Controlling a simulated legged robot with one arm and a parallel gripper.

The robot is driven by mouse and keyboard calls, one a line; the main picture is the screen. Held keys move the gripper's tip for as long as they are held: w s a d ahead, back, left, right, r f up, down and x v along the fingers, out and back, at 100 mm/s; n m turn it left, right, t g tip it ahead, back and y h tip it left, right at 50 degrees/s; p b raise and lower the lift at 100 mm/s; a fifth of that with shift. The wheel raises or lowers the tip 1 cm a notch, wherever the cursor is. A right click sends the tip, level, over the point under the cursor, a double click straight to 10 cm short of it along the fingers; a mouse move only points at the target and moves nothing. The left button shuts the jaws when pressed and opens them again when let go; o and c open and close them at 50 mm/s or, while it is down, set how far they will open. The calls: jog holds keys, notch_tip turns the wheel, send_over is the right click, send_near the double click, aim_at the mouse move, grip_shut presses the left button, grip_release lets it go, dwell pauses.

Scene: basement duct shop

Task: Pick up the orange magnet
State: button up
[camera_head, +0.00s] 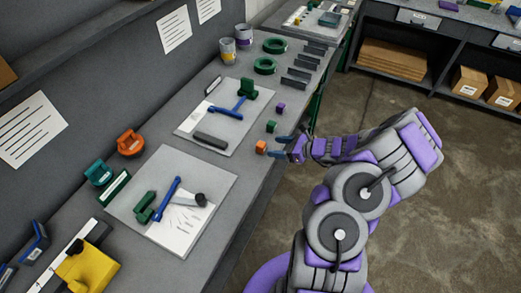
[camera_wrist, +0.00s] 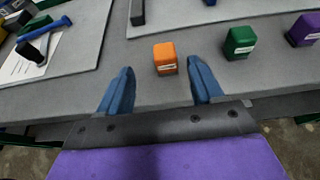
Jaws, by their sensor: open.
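The orange magnet is a small orange block (camera_head: 261,147) with a pale label, on the grey bench near its front edge. In the wrist view the orange magnet (camera_wrist: 165,58) stands just beyond my fingertips, between their lines and apart from both. My gripper (camera_head: 281,146) is at the bench edge, its blue fingers pointing at the block. In the wrist view my gripper (camera_wrist: 163,80) is open and empty. A green block (camera_wrist: 239,42) and a purple block (camera_wrist: 304,30) stand to the right of the orange one.
Two grey boards (camera_head: 225,182) (camera_head: 182,122) hold blue and green tools and papers behind the blocks. A larger orange item (camera_head: 130,142) and a teal one (camera_head: 98,173) sit by the wall. A yellow tool (camera_head: 88,268) is at the near left. Bare bench surrounds the small blocks.

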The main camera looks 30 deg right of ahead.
aim_at(257, 145)
jog(key=b+x, duration=0.1)
jog(key=x, duration=0.3)
jog(key=shift+w+d+f, duration=0.1)
jog(key=shift+d+f, duration=0.05)
jog(key=shift+d, duration=0.05)
jog(key=shift+w+a+f, duration=0.1)
jog(key=shift+w+a, duration=0.2)
jog(key=shift+a, duration=0.15)
jog(key=shift+w+a+f+b, duration=0.2)
jog(key=shift+w+a+b, duration=0.05)
jog(key=shift+b, duration=0.05)
jog(key=x, duration=0.1)
jog(key=b+x, duration=0.1)
jog(key=x, duration=0.2)
jog(key=shift+w+d+f+b, duration=0.2)
jog(key=shift+d+f+b, duration=0.1)
jog(key=shift+d+b, duration=0.05)
jog(key=shift+c, duration=0.4)
jog(key=c, duration=1)
